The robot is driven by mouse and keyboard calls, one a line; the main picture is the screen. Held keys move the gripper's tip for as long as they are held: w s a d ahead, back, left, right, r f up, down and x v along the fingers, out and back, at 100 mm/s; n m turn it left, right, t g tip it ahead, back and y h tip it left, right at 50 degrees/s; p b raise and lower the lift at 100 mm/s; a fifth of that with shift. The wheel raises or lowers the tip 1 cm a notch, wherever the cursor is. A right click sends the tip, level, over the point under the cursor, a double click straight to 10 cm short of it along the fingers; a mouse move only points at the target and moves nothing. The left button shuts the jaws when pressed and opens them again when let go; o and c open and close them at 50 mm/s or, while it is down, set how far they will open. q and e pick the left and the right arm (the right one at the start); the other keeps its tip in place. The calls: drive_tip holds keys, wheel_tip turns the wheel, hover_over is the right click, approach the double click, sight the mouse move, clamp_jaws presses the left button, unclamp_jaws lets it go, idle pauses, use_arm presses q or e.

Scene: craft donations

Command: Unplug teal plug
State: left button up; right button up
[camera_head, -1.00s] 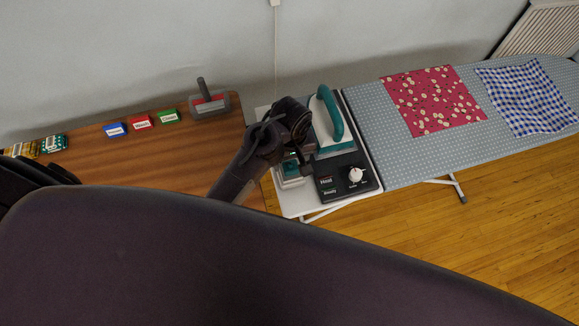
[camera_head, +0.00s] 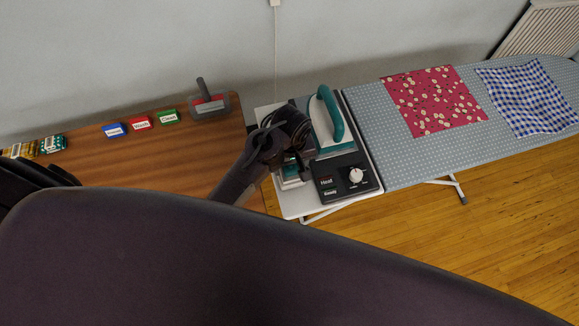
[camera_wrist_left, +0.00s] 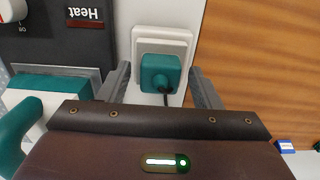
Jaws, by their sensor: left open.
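The teal plug (camera_wrist_left: 160,74) sits in a white socket block (camera_wrist_left: 172,45) in the left wrist view, with a dark cord coming off it. My left gripper (camera_wrist_left: 159,68) is open, with one finger on each side of the plug and a gap on both sides. In the head view my left gripper (camera_head: 298,168) is over the white end of the ironing board and partly hides the socket block (camera_head: 291,184). The plug is mostly hidden there. My right gripper is not in view.
The iron (camera_head: 331,120) with its teal handle stands beside the gripper on a black base with a knob (camera_head: 356,175). Labelled blocks (camera_head: 141,123) and a grey holder (camera_head: 209,103) stand on the wooden table. Red (camera_head: 433,100) and checked cloths (camera_head: 526,97) lie on the board.

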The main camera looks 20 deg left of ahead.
sight(291, 166)
use_arm(q)
drive_tip(key=shift+p, duration=0.3)
idle(0.6)
clamp_jaws()
drive_tip(key=shift+r, duration=3.05)
